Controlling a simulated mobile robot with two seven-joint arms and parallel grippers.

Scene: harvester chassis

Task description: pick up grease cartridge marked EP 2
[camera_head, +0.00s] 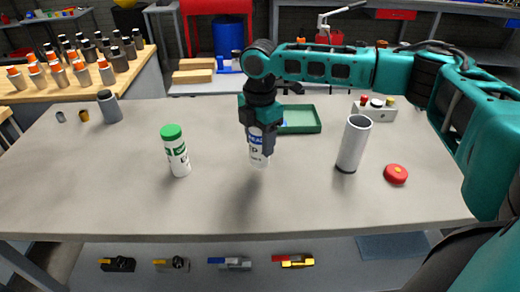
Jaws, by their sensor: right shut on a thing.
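My right gripper (261,140) points down over the middle of the grey table and is shut on a white cartridge with a blue label (258,158). The cartridge is upright; the fingers hide part of its label and its top, so I cannot read the full marking. Its base is close to the tabletop, and I cannot tell whether it touches. Another white cartridge with a green cap and green label (176,152) stands upright to the left, apart from the gripper.
A green tray (303,120) lies behind the gripper. A grey-white cylinder (353,146), a red round button (396,174) and a button box (374,109) are on the right. A grey bottle (109,106) stands at back left. The table's front is clear.

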